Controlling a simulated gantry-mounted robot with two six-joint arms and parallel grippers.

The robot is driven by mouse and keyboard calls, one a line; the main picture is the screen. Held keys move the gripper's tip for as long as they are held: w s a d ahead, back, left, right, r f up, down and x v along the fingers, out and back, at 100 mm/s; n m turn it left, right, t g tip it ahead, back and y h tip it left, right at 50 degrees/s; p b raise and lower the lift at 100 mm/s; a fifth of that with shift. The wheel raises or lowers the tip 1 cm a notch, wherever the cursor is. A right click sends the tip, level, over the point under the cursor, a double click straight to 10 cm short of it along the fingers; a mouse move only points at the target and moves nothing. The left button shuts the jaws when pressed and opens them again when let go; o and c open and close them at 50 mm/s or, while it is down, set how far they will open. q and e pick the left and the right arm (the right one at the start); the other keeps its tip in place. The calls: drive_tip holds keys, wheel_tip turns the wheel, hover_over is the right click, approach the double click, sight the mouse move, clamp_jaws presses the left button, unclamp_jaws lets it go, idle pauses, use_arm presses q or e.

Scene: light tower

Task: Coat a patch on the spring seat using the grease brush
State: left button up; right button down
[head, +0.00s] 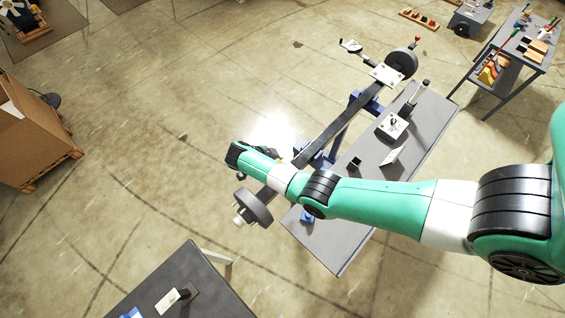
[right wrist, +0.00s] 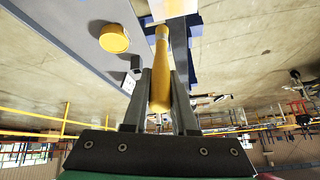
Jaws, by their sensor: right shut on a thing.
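My right gripper (right wrist: 160,82) is shut on the yellow handle of the grease brush (right wrist: 159,62) in the right wrist view. The brush's far end overlaps a pale block or plate at the top edge, so I cannot tell whether they touch. In the head view the gripper is mostly hidden by my right wrist above the near part of the axle beam (head: 333,124). A white spring seat plate (head: 386,75) sits on the beam's far end, beside a dark hub. Any seat at the near end is hidden by my arm. My left gripper is not in view.
A round yellow pot (right wrist: 114,39) is on a grey surface in the right wrist view. The near hub (head: 250,207) sticks out below my wrist.

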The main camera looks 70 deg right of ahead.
drive_tip(key=shift+f+b, duration=2.4)
drive_tip(key=shift+f, duration=0.2)
drive_tip(key=shift+r, duration=0.1)
